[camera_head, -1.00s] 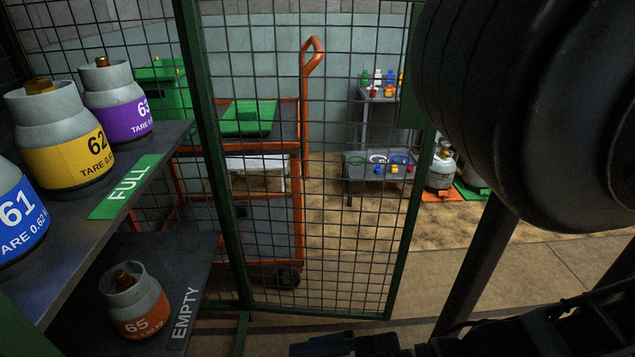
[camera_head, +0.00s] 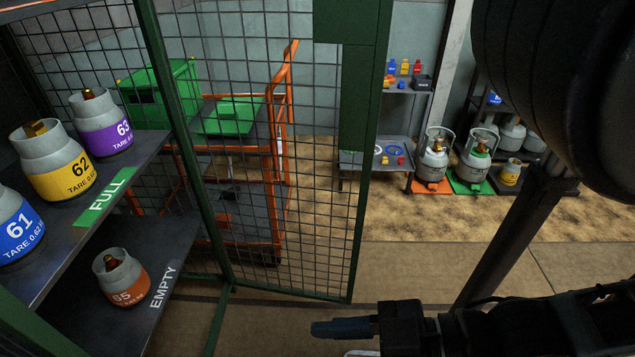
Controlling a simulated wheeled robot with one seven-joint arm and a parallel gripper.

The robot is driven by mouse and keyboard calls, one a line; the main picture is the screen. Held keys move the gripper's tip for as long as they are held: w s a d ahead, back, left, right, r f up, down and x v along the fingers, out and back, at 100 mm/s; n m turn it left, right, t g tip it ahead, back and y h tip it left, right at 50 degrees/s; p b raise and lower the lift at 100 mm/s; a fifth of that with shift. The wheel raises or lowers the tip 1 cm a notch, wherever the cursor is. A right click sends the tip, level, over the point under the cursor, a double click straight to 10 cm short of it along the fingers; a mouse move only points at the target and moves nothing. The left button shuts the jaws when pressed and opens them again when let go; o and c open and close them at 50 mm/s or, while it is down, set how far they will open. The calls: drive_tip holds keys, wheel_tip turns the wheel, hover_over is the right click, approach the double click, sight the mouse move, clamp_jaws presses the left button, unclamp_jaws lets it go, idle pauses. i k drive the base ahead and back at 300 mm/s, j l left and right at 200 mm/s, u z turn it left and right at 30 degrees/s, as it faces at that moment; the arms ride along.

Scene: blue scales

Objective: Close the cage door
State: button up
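The cage door (camera_head: 357,225) is a green-framed wire mesh panel in the middle of the head view. It stands ajar, swung out from the green post (camera_head: 178,120) beside the shelves. A solid green plate (camera_head: 345,100) sits at its free edge. My gripper (camera_head: 318,329) is low in the view, below and in front of the door's lower free corner, pointing left. It looks apart from the door, with a visible gap. I see it from the side, and its finger opening is hidden. No object shows in it.
The cage shelves (camera_head: 165,235) at left hold cylinders marked 61, 62, 63 and one on the EMPTY shelf. Behind the mesh stands an orange trolley (camera_head: 278,190) with green boxes. Gas cylinders (camera_head: 433,160) stand along the back wall. The floor (camera_head: 440,262) right of the door is clear.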

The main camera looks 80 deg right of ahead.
sight(363, 26)
drive_tip(key=k+l+z, duration=0.2)
drive_tip(key=k+l, duration=0.8)
drive_tip(key=l, duration=0.6)
drive_tip(key=i+l+z, duration=0.15)
drive_tip(key=l, duration=1)
drive_tip(key=i+l, duration=0.2)
drive_tip(key=l, duration=0.2)
drive_tip(key=i+l+z, duration=0.1)
drive_tip(key=i+l, duration=0.15)
drive_tip(key=l, duration=0.1)
